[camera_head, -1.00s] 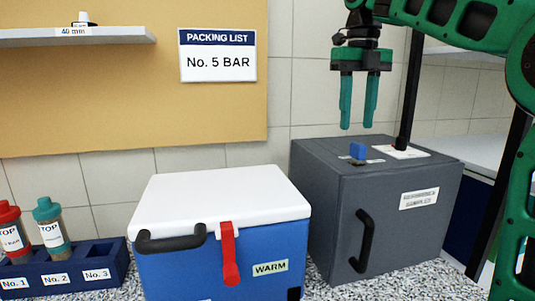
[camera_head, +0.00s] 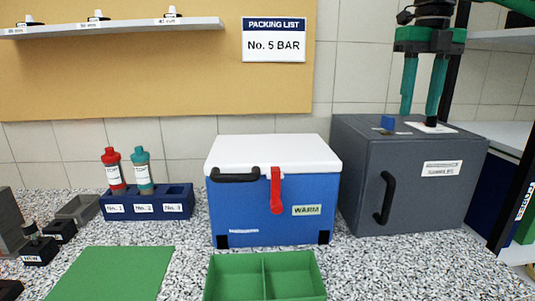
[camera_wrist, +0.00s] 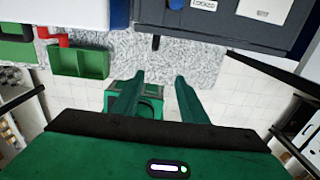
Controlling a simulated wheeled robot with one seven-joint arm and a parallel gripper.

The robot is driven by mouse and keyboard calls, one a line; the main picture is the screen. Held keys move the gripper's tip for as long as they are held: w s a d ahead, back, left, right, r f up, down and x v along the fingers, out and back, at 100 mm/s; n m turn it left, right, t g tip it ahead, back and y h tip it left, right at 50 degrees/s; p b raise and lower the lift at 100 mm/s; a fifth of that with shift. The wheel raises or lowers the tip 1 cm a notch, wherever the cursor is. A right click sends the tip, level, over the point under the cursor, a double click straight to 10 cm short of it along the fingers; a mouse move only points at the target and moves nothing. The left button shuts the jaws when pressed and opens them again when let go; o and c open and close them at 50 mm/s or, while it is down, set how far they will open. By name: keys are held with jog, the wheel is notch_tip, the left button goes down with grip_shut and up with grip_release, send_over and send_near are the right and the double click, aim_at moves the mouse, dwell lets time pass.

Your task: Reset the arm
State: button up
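My gripper (camera_head: 422,88) is raised at the upper right in the head view, in front of the wall and above the dark grey box (camera_head: 408,190). Its two green fingers point down and stand apart with nothing between them. In the wrist view my gripper (camera_wrist: 160,82) also shows open and empty, with the speckled counter and pale tiled floor below it. The rest of my arm is mostly cut off at the top right of the head view.
A blue cooler (camera_head: 275,208) with a shut white lid and red latch stands mid-counter. A green divided tray (camera_head: 263,276), a green mat (camera_head: 112,273) and a blue rack (camera_head: 118,207) with two bottles lie leftward. A shelf (camera_head: 120,27) hangs above. A black post rises beside the grey box.

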jog(key=s+d+f+n, duration=0.2)
jog(key=s+f+n, duration=0.7)
jog(key=f, duration=0.2)
jog(key=s+d+f+n, duration=0.3)
jog(key=s+f+n, duration=0.7)
jog(key=f, duration=0.1)
jog(key=s+d+f+n, duration=0.3)
jog(key=s+f+n, duration=0.7)
jog(key=f, duration=0.2)
jog(key=shift+d, duration=0.25)
jog(key=shift+w+f, duration=0.2)
jog(key=shift+w, duration=0.4)
